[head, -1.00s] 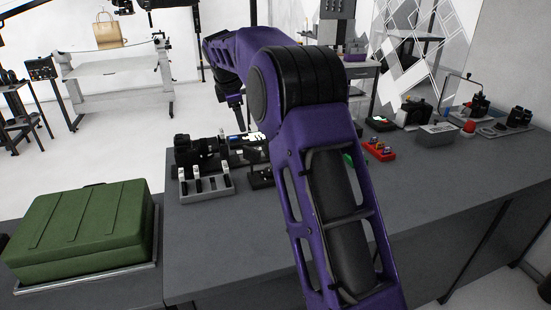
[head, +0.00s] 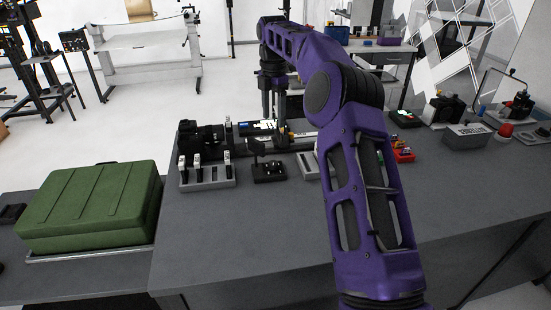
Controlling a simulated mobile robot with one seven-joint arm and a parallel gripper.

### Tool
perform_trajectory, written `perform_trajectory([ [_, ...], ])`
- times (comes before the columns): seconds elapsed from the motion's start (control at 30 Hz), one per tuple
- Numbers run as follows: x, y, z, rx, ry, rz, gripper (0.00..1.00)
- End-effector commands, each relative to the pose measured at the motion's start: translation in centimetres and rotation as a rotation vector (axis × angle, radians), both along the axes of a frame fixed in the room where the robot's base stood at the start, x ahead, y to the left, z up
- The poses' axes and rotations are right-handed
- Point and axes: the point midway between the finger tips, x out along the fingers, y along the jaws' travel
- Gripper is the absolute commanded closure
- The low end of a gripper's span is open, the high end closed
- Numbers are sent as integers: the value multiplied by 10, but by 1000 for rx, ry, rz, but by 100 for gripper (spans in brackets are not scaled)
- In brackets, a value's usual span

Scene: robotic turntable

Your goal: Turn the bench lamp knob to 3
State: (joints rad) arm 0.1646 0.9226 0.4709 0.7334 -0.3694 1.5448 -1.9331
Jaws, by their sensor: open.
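I cannot clearly pick out the bench lamp knob or its markings in the head view. A small black device (head: 268,172) with a short upright part stands on the dark bench (head: 225,240); whether it belongs to the lamp I cannot tell. My gripper (head: 275,118) hangs pointing down over the back of the bench, behind this device. It is open, and I see nothing held between its fingers. It is small in view, and its distance from the equipment below is unclear. My purple arm hides part of the bench's middle.
A grey rack (head: 208,180) with several white-topped levers stands left of the black device. A green case (head: 92,205) lies at the left. Red blocks (head: 403,155), a grey box (head: 467,136) and a red dome (head: 503,131) are at the right. The bench front is clear.

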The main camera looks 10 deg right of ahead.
Motion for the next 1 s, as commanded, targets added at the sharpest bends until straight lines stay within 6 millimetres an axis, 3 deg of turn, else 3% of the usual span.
perform_trajectory([
  [0.6,-1,0,-130,0,2,-2,31],
  [0.8,0,0,-155,-1,0,-2,31],
  [1.0,0,0,-164,-2,-1,-3,31],
])
